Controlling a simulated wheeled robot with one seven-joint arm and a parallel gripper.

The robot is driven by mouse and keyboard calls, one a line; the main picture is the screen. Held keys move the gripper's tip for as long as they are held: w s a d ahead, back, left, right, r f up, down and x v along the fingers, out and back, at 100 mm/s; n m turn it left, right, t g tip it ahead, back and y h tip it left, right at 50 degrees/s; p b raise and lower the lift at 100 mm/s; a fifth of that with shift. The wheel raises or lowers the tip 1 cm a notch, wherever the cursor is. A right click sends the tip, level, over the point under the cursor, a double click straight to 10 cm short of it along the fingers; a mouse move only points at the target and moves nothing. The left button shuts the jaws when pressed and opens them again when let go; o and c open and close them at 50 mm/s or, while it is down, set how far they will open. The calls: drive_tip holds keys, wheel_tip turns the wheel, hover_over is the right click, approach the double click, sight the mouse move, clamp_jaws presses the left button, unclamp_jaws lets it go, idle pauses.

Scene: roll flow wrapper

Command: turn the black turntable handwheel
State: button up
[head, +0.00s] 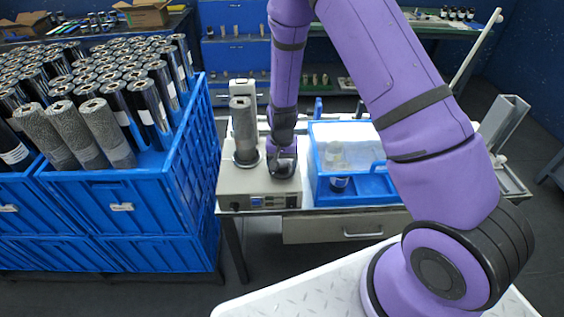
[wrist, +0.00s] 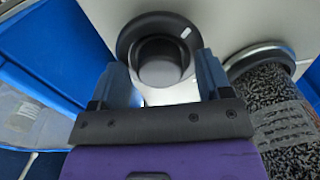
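The black turntable handwheel (wrist: 159,30) lies on the light top of the machine (wrist: 230,20) in the wrist view. It has a wide round rim with a white mark and a raised hub. My gripper (wrist: 160,72) is open, with one finger to each side of the hub. Gaps show between the fingers and the hub; I cannot tell how far down the tips reach.
A grey textured roll (head: 245,128) stands upright on a round plate just left of my gripper; in the wrist view it (wrist: 285,125) is close on the right. A blue-framed clear box (head: 316,165) stands close right of the machine. Blue crates of rolls (head: 120,205) are at left.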

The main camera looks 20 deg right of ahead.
sight(283, 164)
wheel_tip(283, 164, up, 11)
idle(0.8)
drive_tip(key=shift+f, duration=0.15)
idle(0.3)
drive_tip(key=shift+s+d+f, duration=0.15)
drive_tip(key=shift+s+f, duration=0.05)
drive_tip(key=shift+w+r, duration=0.15)
wheel_tip(283, 164, down, 11)
drive_tip(key=shift+r, duration=0.15)
idle(0.7)
drive_tip(key=c, duration=0.9)
